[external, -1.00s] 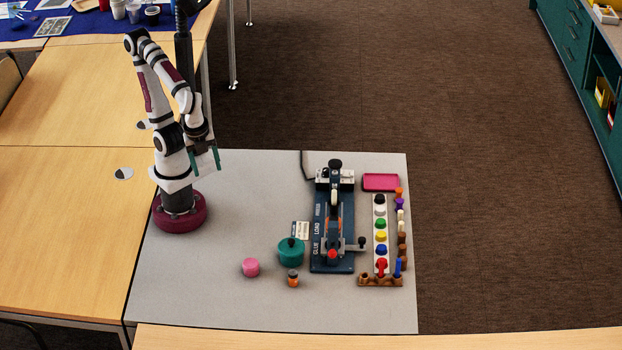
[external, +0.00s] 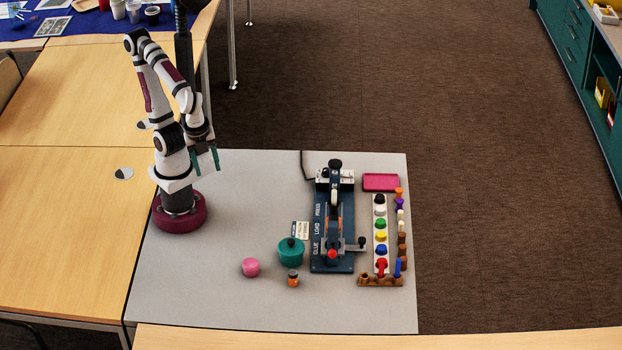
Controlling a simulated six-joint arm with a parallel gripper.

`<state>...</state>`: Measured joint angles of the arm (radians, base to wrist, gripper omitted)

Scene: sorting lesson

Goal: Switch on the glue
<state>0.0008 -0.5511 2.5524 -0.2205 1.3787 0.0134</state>
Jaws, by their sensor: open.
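A dark blue machine (external: 346,228) stands on the grey mat right of centre, with the words GLUE, LOAD and PRESS along its left side. A red knob (external: 332,254) sits near its front end, beside the word GLUE. A lever with a dark knob (external: 361,242) sticks out to the right there. Whether the glue is on or off cannot be told. My gripper (external: 205,163) is open and empty, with green fingers pointing down. It is above the mat's back left, well left of the machine.
A teal lidded pot (external: 291,252), a pink round piece (external: 251,267) and a small orange jar (external: 293,278) stand left of the machine. A strip of coloured caps (external: 380,222), a wooden rack (external: 381,281) and a pink tray (external: 381,182) stand right. The mat's left part is clear.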

